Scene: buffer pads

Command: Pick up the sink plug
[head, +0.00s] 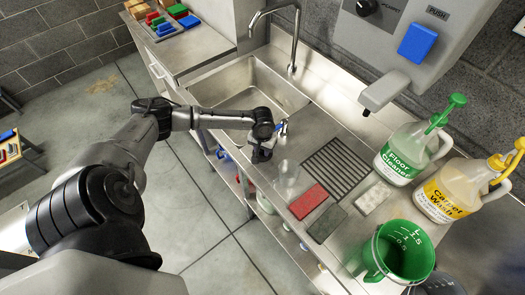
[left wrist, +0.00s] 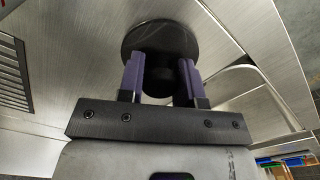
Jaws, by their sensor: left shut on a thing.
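The sink plug is a round black disc (left wrist: 160,36) with a dark grip part between my fingers in the left wrist view. My left gripper (left wrist: 161,78) is shut on that grip part, with one purple-grey finger on each side. In the head view my left gripper (head: 262,153) points down over the steel counter, at the near right corner of the sink basin (head: 262,78). There the gripper mostly hides the plug. I cannot tell whether the disc touches the counter. My right gripper is not in view.
A dark drain grate (head: 338,168), a red pad (head: 308,201), a grey pad (head: 327,223) and a white pad (head: 373,197) lie right of the gripper. A floor cleaner jug (head: 405,153), a carpet wash jug (head: 450,190) and a green bucket (head: 402,250) stand farther right.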

